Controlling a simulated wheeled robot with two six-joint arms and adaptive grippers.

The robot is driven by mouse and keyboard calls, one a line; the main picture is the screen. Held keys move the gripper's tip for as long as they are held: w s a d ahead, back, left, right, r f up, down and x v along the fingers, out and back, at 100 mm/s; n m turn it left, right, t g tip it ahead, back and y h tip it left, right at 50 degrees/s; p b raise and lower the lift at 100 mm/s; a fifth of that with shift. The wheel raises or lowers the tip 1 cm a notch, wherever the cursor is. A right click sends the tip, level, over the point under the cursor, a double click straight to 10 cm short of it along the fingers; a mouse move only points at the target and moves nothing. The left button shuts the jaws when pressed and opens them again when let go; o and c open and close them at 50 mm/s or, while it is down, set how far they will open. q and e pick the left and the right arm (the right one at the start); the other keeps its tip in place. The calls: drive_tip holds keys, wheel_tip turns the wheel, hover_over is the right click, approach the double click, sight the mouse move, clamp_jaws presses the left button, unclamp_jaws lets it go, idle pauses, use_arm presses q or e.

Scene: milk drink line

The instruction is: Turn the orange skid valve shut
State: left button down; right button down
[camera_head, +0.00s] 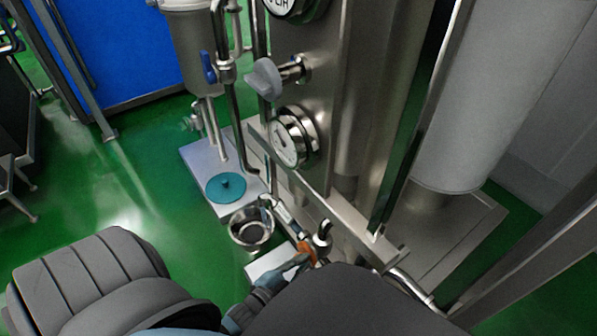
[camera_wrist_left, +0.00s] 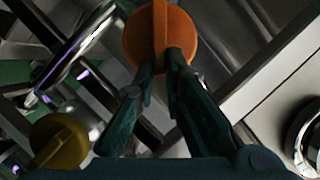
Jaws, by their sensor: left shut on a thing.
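The orange skid valve (camera_head: 306,251) shows as a small orange handle low on the steel skid in the head view, partly covered by my left gripper (camera_head: 297,262). In the left wrist view the orange valve (camera_wrist_left: 160,38) is a round knob with a raised bar across its middle. The bar runs up and down in that picture. My left gripper (camera_wrist_left: 162,65) has its two teal fingers closed on the lower part of the bar. The valve's stem behind the knob is hidden. My right gripper is not in view.
A yellow knob (camera_wrist_left: 58,141) sits at lower left in the left wrist view. A steel cup (camera_head: 250,229), a teal disc (camera_head: 226,187), a gauge (camera_head: 290,140) and a grey-handled valve (camera_head: 266,78) are close by.

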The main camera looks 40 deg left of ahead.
use_arm(q)
drive_tip(key=shift+s+d+f+m+t+y, duration=0.15)
drive_tip(key=shift+f+m+t+y, duration=0.25)
drive_tip(key=shift+m, duration=0.65)
drive_tip(key=shift+w+d+f+m+t+y, duration=0.1)
drive_tip(key=shift+d+f+m+t+y, duration=0.25)
drive_tip(key=shift+m, duration=0.65)
drive_tip(key=shift+s+d+f+m+t+y, duration=0.1)
drive_tip(key=shift+f+m+t+y, duration=0.3)
drive_tip(key=shift+m, duration=0.65)
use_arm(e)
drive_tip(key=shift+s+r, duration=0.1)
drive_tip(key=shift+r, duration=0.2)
use_arm(q)
drive_tip(key=shift+f, duration=0.1)
drive_tip(key=c, duration=1.7)
unclamp_jaws()
drive_tip(key=shift+o, duration=0.2)
drive_tip(key=s+d, duration=0.1)
drive_tip(key=s, duration=1.1)
drive_tip(key=shift+r, duration=0.3)
